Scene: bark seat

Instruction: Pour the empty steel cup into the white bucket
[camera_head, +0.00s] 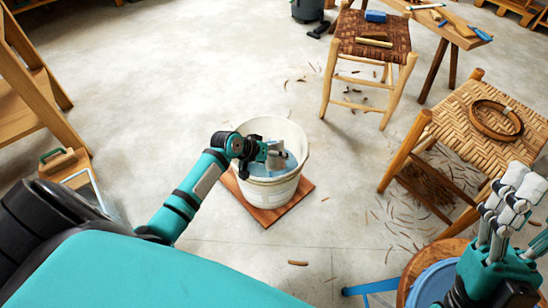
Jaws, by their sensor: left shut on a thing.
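The white bucket (268,190) stands upright on a reddish-brown square board on the floor, in the middle of the head view. Its inside looks bluish. My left gripper (274,154) reaches in from the left and is over the bucket's mouth, shut on a small grey metallic thing that I take for the steel cup (277,146). The gripper hides much of the cup, so its tilt and contents cannot be made out. My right gripper (512,205) is at the lower right, far from the bucket, with its pale fingers pointing up; no held thing shows.
A stool with a dark woven seat (372,32) stands behind the bucket. A lighter woven stool (470,110) with a brown coil is at the right. A blue round thing (432,284) on a wooden stool is at the lower right. Bark scraps litter the floor. The floor left of the bucket is clear.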

